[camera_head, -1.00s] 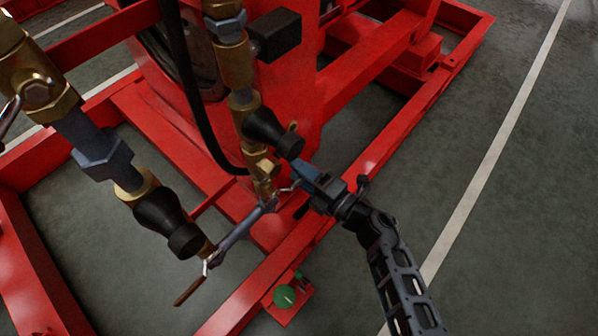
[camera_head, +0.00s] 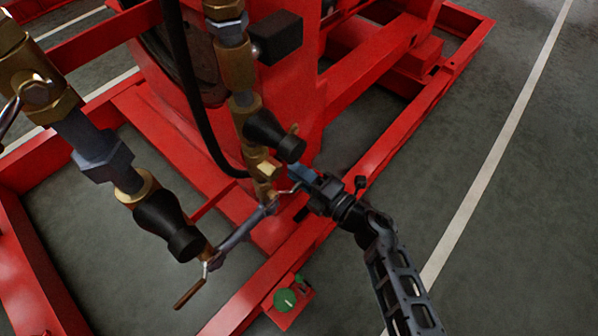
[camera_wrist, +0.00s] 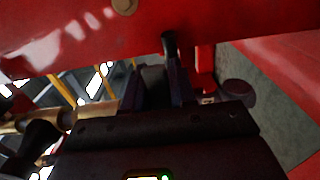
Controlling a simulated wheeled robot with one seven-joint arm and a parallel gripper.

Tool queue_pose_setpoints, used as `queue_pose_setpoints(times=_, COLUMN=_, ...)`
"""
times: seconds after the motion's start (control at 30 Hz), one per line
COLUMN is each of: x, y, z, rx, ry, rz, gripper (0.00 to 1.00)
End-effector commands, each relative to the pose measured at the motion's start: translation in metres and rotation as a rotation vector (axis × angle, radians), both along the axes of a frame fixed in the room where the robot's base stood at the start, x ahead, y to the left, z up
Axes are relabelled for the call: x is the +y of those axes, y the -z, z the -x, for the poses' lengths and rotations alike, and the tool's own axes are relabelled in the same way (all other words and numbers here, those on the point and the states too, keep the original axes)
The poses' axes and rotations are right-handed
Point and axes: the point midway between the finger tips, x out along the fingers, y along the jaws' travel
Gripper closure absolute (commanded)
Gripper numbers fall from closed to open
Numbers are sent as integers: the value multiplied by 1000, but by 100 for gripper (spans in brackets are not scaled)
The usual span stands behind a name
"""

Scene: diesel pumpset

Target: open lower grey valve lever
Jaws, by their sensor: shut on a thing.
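The lower grey valve lever (camera_head: 300,173) shows as a blue-grey handle at the lower brass valve (camera_head: 264,168), right of the vertical pipe. A thin metal arm runs beside it, near the pipe's lower end. My gripper (camera_head: 312,181) reaches in from the right and is shut on the lever's handle. In the wrist view, a grey piece of the lever (camera_wrist: 153,74) sits between the dark fingers of my gripper (camera_wrist: 155,90). The fingers hide most of the lever and its joint to the valve.
A black knob-like fitting (camera_head: 274,136) sits just above my gripper. Another lever with a brown handle (camera_head: 190,287) hangs at lower left. Red frame beams (camera_head: 370,160) run under and behind my arm. A green round part (camera_head: 285,300) is below. Open floor lies at right.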

Motion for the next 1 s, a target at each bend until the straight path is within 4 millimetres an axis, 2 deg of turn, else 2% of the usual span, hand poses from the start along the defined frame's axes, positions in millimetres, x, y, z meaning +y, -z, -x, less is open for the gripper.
queue_pose_setpoints(times=0.57, x=0, y=6, z=1, rx=64, ry=0, rz=-47, gripper=100)
queue_pose_setpoints(times=1.0, x=4, y=33, z=7, rx=352, ry=1, rz=-271, gripper=100)
